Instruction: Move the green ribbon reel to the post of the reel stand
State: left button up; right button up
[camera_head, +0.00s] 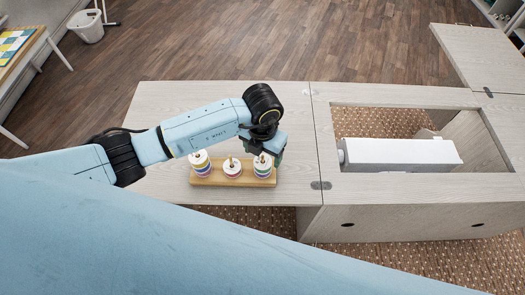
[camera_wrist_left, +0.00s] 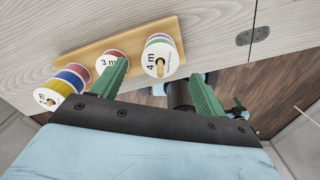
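The reel stand is a wooden bar (camera_head: 225,181) with three posts carrying ribbon reels. The right stack (camera_head: 262,167) has a white-faced top reel marked "4 m" (camera_wrist_left: 160,57), with green and purple bands seen at its side; which band belongs to which reel is hard to tell. The middle post holds a red reel marked "3 m" (camera_wrist_left: 108,62). The left stack (camera_head: 200,163) shows several colours under a "1 m" face (camera_wrist_left: 47,97). My left gripper (camera_head: 272,155) is over the right stack; in the wrist view its green fingers (camera_wrist_left: 160,68) are apart, either side of the "4 m" reel, contact unclear.
The pale cabinet top (camera_head: 165,115) is clear behind and left of the stand. To the right is an opening with a white machine-like block (camera_head: 400,152). A hinge (camera_head: 321,185) lies right of the stand. The front edge is close to the stand.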

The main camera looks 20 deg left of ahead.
pick_arm(q)
notch_tip(320, 180, up, 13)
jog(key=shift+r, duration=0.2)
dwell(0.5)
dwell(0.4)
